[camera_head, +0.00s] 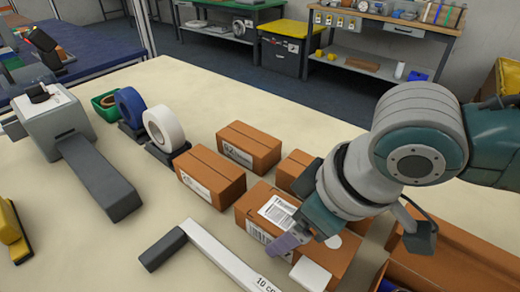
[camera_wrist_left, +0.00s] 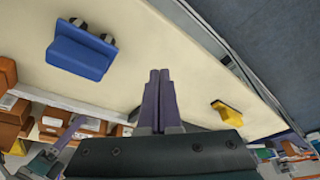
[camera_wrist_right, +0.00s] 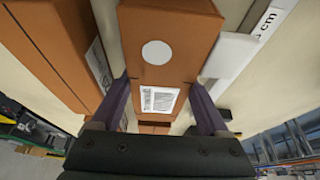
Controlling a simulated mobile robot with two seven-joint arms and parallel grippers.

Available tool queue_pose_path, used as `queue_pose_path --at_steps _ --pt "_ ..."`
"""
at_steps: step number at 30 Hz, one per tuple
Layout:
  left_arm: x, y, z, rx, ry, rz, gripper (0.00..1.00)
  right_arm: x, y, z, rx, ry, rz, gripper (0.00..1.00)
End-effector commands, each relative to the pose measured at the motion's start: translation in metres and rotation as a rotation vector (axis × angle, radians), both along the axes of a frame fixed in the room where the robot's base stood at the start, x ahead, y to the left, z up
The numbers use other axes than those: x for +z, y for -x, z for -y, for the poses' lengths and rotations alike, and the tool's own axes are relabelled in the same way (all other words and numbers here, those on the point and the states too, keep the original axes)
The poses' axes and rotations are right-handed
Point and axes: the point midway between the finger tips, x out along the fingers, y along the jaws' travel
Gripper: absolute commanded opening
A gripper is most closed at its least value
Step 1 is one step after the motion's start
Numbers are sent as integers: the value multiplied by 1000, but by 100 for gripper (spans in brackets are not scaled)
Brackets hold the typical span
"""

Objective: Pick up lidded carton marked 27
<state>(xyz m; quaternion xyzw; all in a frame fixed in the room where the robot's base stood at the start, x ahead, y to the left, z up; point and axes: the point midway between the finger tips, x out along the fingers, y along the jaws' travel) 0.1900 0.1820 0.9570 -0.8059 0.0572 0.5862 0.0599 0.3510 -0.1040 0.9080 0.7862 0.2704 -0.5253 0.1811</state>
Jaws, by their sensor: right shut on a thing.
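A brown carton (camera_head: 251,204) with a barcode label and a white round spot lies at the front right of the table in the head view. It also fills the middle of the right wrist view (camera_wrist_right: 178,32). My right gripper (camera_wrist_right: 159,82) has one purple finger on each side of this carton and is shut on it. In the head view the hand partly covers the carton. I cannot read a number on it. My left gripper (camera_wrist_left: 160,74) is shut and empty, its purple fingers together, and is outside the head view.
Brown cartons (camera_head: 211,177) and (camera_head: 249,146) stand behind the held one. A white ruler-like bar (camera_head: 222,258) lies close in front. Tape rolls (camera_head: 163,128), a grey device (camera_head: 88,170) and a yellow thing (camera_head: 12,235) are to the left.

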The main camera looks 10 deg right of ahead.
Motion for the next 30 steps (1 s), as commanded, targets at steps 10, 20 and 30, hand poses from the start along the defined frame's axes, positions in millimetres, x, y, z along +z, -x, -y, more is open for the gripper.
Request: queue_pose_path --at_steps 10,20,30 --pt "0 0 -1 -3 -4 1 0 1 0 0 0 -1 1 23" --pt "6 0 -2 -6 -9 0 0 18 -1 0 0 -2 4 23" --pt "26 0 -2 -5 -9 1 0 112 -2 0 1 -3 8 23"
